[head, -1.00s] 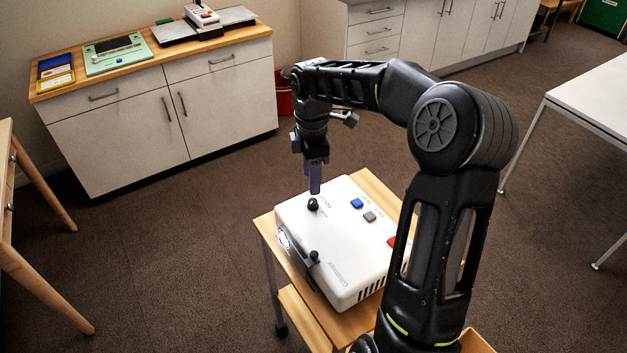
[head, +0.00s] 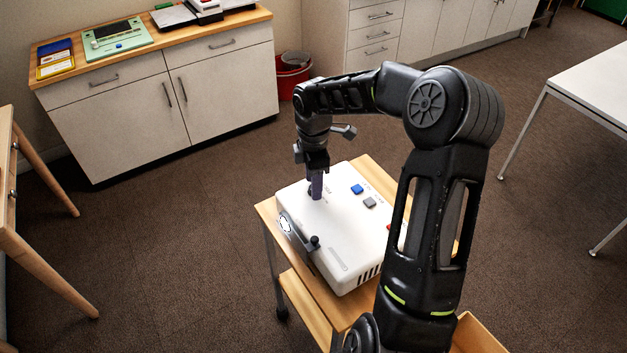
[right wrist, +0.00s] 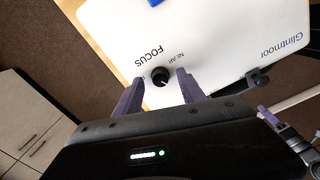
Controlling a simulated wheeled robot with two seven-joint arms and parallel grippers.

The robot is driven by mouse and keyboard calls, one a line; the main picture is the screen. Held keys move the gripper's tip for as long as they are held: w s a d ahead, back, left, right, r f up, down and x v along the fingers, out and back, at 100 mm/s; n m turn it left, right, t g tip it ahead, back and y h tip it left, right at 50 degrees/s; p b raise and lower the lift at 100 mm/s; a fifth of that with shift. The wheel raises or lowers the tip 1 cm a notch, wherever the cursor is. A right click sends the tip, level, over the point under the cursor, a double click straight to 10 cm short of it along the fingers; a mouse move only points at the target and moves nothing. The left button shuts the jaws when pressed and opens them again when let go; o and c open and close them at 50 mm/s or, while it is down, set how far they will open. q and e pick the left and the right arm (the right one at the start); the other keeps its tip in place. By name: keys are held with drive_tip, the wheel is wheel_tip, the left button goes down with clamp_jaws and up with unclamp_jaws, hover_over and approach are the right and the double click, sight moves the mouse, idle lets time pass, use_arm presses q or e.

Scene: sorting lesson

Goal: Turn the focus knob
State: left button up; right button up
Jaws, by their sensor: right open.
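The focus knob (right wrist: 161,77) is a small round black knob with a white mark, on top of a white box-shaped device (head: 345,235) beside the printed word FOCUS. My right gripper (head: 316,190) points down over it from above. In the right wrist view, its two purple fingers stand apart, one on each side of the knob. I cannot tell whether they touch it. In the head view the fingers hide the knob.
The device stands on a small wooden cart (head: 378,173). Blue (head: 357,189) and grey (head: 369,202) buttons sit right of the gripper. A cabinet (head: 160,105) stands behind at left.

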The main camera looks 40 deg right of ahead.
drive_tip(key=shift+f, duration=0.3)
clamp_jaws()
idle(0.4)
